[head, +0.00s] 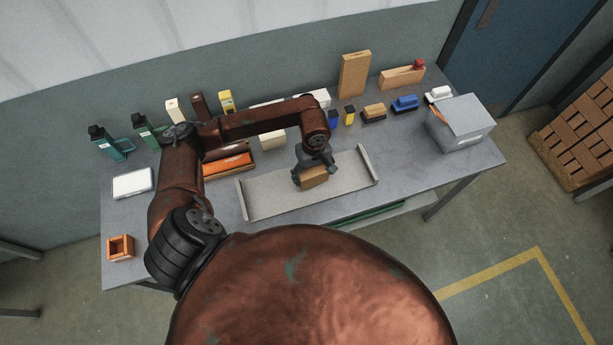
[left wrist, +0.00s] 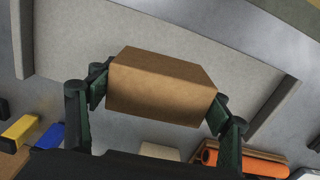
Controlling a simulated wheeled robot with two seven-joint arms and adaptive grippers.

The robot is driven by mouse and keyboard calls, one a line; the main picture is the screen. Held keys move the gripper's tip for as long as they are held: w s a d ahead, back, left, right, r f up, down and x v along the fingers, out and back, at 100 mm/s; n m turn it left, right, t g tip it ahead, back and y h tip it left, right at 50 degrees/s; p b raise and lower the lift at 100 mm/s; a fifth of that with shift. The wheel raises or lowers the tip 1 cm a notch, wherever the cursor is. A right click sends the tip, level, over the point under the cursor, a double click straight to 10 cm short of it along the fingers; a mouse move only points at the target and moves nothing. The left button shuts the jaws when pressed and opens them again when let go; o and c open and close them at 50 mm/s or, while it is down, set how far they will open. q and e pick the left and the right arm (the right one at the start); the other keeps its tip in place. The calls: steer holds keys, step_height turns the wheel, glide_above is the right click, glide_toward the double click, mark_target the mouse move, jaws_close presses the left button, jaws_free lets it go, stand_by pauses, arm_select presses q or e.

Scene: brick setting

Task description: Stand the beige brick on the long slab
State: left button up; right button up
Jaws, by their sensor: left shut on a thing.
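The beige brick (head: 315,178), tan in colour, is held by my left gripper (head: 312,171) over the middle of the long slab (head: 266,194). The slab is pale grey, with a low upright wall at each short end. In the left wrist view the brick (left wrist: 160,88) sits crosswise between the two fingers of the left gripper (left wrist: 158,98), which press its opposite ends. The slab (left wrist: 75,45) spreads behind it. I cannot tell whether the brick touches the slab. My right gripper is not in view.
Behind the slab stand a cream block (head: 272,141), an orange roll in a tray (head: 228,165) and small blue and yellow items. A grey box (head: 462,125) stands at the right, an orange open box (head: 120,248) at the front left. The slab is otherwise bare.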

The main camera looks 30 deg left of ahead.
arm_select(q)
steer(key=a+f, duration=0.2)
steer(key=shift+w+a+f, duration=0.1)
steer(key=shift+w+f, duration=0.2)
steer(key=shift+f, duration=0.05)
steer(key=f, duration=0.2)
steer(key=f+p, duration=0.1)
steer(key=shift+w+a+f, duration=0.1)
steer(key=shift+a+f, duration=0.15)
steer(key=shift+f, duration=0.05)
steer(key=shift+f, duration=0.1)
steer(key=shift+f, duration=0.15)
steer(key=o, duration=1.4)
steer(key=shift+c, duration=0.2)
